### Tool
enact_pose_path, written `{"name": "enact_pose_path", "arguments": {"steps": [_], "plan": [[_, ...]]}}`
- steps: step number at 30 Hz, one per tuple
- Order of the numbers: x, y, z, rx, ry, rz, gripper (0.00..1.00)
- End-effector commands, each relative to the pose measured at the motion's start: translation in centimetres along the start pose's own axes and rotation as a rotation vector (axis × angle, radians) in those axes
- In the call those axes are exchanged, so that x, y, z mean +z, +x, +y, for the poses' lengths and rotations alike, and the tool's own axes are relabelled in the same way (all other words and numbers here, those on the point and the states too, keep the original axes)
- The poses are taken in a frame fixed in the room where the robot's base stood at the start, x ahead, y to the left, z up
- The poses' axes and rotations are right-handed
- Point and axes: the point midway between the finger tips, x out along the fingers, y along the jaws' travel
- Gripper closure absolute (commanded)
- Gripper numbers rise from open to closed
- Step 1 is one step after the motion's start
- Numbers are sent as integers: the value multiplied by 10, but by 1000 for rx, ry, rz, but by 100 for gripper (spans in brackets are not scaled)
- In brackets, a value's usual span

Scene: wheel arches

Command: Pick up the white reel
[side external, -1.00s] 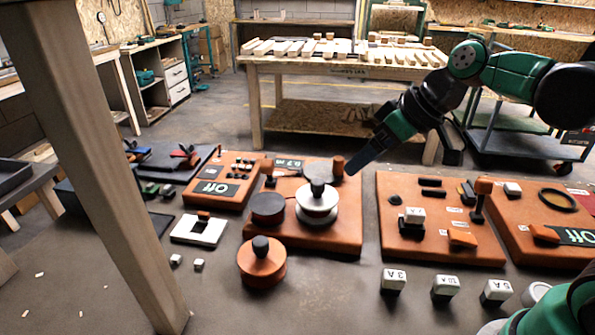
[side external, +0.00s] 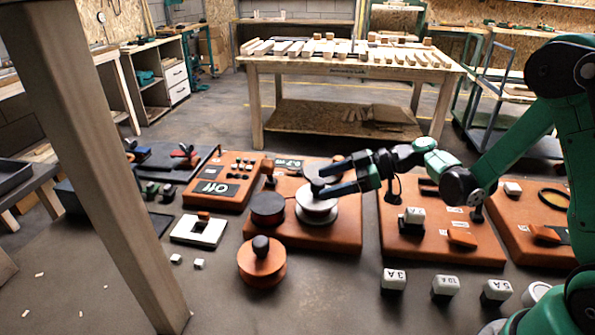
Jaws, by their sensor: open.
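The white reel (side external: 316,214) sits on the orange board (side external: 340,235) in the middle, a pale disc with a dark knob on top. My gripper (side external: 318,184) is open at the reel's top, its dark fingers pointing left and reaching in from the right at knob height.
A dark reel (side external: 267,208) stands close to the left on the same board. An orange reel (side external: 262,262) with a dark knob stands in front on the dark surface. Another orange board (side external: 470,250) with blocks lies to the right. A wooden post (side external: 95,150) rises at the left.

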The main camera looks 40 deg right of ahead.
Motion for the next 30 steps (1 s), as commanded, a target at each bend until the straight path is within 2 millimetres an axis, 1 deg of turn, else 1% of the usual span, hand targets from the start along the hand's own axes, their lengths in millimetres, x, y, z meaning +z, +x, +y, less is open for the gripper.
{"name": "enact_pose_path", "arguments": {"steps": [3, 6, 9, 12, 18, 19, 20, 21, 23, 24, 26, 27, 30], "plan": [[0, 19, -1, -5, -3, -1, 27], [0, 32, -1, -4, -1, -1, 27], [-1, 41, -1, -3, -1, -1, 27], [-1, 45, -1, 0, -1, -1, 27], [-1, 45, 0, 0, 0, -1, 27], [-1, 45, 0, 0, 0, -1, 33], [-1, 45, 0, 0, 0, -1, 42], [-1, 45, 0, 0, 0, -1, 53], [-1, 45, 0, 0, 0, -1, 70], [-1, 45, 0, 0, 0, -1, 81], [-1, 45, 0, 0, 0, -1, 98], [-1, 45, 0, 0, 0, -1, 100], [-1, 45, 0, 0, 0, -1, 100]]}}
